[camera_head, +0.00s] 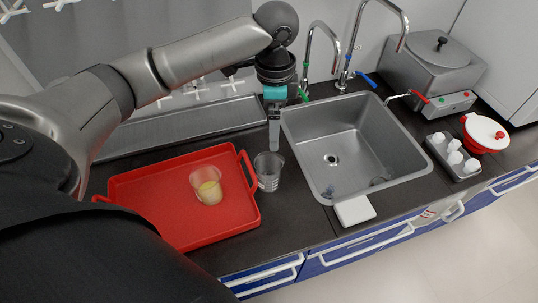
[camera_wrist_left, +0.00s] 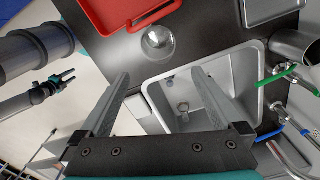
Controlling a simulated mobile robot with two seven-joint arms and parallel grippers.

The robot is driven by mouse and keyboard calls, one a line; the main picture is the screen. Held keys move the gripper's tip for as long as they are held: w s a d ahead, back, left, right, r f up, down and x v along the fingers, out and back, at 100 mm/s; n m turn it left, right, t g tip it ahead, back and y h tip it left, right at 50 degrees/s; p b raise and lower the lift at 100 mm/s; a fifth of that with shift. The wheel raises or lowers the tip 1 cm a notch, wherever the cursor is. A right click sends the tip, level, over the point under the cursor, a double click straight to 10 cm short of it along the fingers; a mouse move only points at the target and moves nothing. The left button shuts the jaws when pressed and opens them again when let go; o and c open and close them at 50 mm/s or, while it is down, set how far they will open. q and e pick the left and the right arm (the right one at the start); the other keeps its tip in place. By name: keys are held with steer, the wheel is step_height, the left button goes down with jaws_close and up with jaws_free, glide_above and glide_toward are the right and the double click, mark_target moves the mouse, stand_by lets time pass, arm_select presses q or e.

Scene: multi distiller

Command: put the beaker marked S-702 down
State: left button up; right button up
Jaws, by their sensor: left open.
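A clear, empty-looking beaker (camera_head: 268,172) stands upright on the dark counter between the red tray and the sink. It has dark print on its side, too small to read. It also shows in the left wrist view (camera_wrist_left: 158,43). My left gripper (camera_head: 274,148) is open and empty, pointing down just above and behind this beaker. In the left wrist view its two fingers (camera_wrist_left: 160,74) are apart with nothing between them. A second beaker (camera_head: 207,186) with yellow contents stands in the red tray; I see no readable mark on it. My right gripper (camera_wrist_left: 66,79) shows at the left of the wrist view.
The red tray (camera_head: 145,207) lies to the left. The steel sink (camera_head: 345,135) is to the right, with small glass items inside and tall taps behind. A white block (camera_head: 354,210) is at its front edge. A bottle rack (camera_head: 453,158) and a steel bath (camera_head: 432,75) stand farther right.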

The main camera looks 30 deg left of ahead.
arm_select(q)
step_height(320, 180, down, 5)
steer(key=b, duration=0.1)
glide_toward(270, 165)
steer(key=shift+s+d+f, duration=0.15)
steer(key=shift+s+d, duration=0.4)
steer(key=shift+s, duration=0.1)
steer(key=shift+s+d+f, duration=0.15)
steer(key=shift+s+d, duration=0.4)
steer(key=shift+s, duration=0.05)
steer(key=f, duration=0.3)
steer(key=f+b, duration=0.1)
steer(key=shift+s+a+f, duration=0.15)
steer(key=shift+a+f, duration=0.1)
steer(key=shift+a, duration=0.05)
steer(key=shift+f, duration=0.25)
arm_select(e)
steer(key=s+f, duration=0.1)
steer(key=s+d+f, duration=0.1)
steer(key=shift+s+f, duration=0.15)
steer(key=shift+s, duration=0.2)
arm_select(q)
steer(key=shift+c, duration=0.2)
steer(key=c, duration=0.8)
steer(key=shift+r, duration=0.15)
steer(key=c, duration=0.5)
arm_select(e)
steer(key=shift+s+d+g, duration=0.15)
steer(key=shift+g, duration=0.15)
